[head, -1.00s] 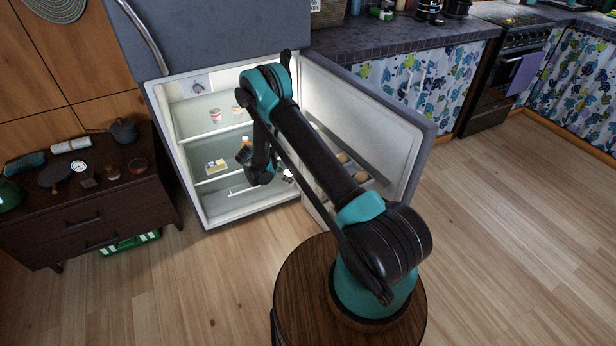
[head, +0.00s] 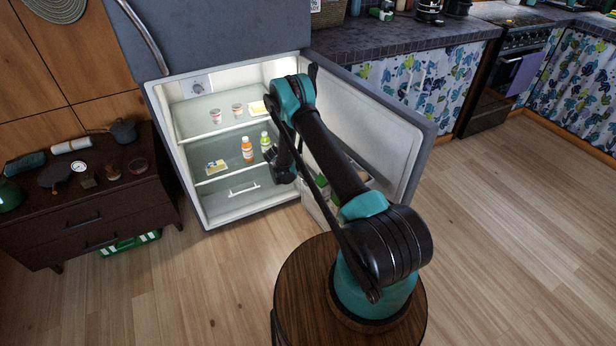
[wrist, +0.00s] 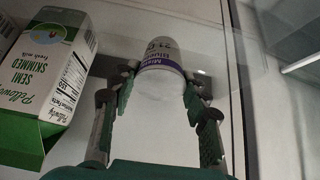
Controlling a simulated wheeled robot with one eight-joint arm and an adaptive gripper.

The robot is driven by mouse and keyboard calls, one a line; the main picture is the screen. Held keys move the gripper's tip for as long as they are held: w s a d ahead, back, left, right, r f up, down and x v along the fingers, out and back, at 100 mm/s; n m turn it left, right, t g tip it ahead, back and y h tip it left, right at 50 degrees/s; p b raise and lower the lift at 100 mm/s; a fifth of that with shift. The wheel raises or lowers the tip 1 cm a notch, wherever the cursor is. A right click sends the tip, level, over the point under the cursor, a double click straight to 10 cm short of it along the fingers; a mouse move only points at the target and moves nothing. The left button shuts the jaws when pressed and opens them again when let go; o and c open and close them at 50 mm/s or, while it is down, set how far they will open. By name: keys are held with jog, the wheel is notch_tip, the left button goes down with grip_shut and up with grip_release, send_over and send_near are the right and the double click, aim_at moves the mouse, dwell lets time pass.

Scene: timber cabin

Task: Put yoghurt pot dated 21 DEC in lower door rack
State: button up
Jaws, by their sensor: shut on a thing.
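In the wrist view, a white yoghurt pot (wrist: 162,52) with a purple band sits between the fingers of my gripper (wrist: 155,88), which is shut on it. Its printed date appears to start with 21; the month is not clearly legible. A green-and-white milk carton (wrist: 55,75) stands to the left of the pot, apart from it. In the head view my gripper (head: 284,176) is low at the open fridge's door side, and the held pot is hidden there. The lower door rack (head: 318,207) shows only partly behind my arm.
The fridge's upper shelf holds two small pots (head: 215,116) (head: 237,109) and a yellow pack (head: 258,107). The middle shelf holds an orange bottle (head: 247,150), a green-capped bottle (head: 265,141) and a yellow-labelled pack (head: 216,166). The open door (head: 395,135) stands right of my arm.

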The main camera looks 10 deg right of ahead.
jog(key=shift+w+d+r+g+y, duration=0.15)
jog(key=shift+d+g+y, duration=0.2)
jog(key=shift+y, duration=0.25)
jog(key=shift+w+d+g+y, duration=0.15)
jog(key=shift+d+g+y, duration=0.15)
jog(key=shift+y, duration=0.3)
jog(key=shift+f, duration=0.35)
jog(key=shift+f, duration=0.15)
jog(key=o, duration=1.4)
jog(key=shift+c, duration=0.2)
jog(key=shift+v, duration=3.9)
jog(key=shift+d, duration=0.1)
